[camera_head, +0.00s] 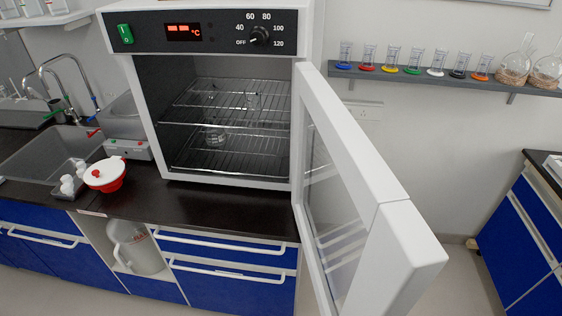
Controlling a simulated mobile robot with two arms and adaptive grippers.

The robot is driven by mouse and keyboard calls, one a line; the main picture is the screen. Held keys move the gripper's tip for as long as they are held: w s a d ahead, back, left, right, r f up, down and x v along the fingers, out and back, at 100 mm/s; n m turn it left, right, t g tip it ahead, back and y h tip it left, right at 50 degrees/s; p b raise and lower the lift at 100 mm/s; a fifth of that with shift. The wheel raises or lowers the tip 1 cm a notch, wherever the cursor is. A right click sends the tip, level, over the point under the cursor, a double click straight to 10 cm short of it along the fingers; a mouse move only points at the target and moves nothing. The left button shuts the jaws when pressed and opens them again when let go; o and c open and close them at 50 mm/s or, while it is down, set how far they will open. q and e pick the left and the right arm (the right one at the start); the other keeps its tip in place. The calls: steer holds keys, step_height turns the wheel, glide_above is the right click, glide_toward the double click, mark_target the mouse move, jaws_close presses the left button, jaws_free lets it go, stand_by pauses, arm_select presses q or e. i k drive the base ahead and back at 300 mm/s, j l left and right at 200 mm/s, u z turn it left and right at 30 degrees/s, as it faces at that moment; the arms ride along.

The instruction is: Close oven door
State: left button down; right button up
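The white lab oven (225,181) stands on the dark counter in the head view, with a lit red display and a dial on its top panel. Its door (362,170) is hinged on the oven's right side and stands wide open, swung out toward me. The door has a white frame and a glass pane. Inside the oven are wire racks (230,131) with small clear glassware (215,134) on them. Neither of my grippers shows in this view.
A red and white container (106,174) sits on the counter left of the oven, near a sink (45,152). A wall shelf (440,79) with several coloured-base cylinders is at right. Blue drawers (230,262) are below the counter. Floor shows between the door and the right cabinet (520,235).

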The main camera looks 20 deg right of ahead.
mark_target(369, 251)
steer(key=k+l, duration=0.1)
steer(key=l, duration=0.35)
steer(key=l+u, duration=0.1)
steer(key=l, duration=0.35)
steer(key=k+l+u, duration=0.1)
steer(key=l, duration=0.35)
steer(key=k, duration=0.05)
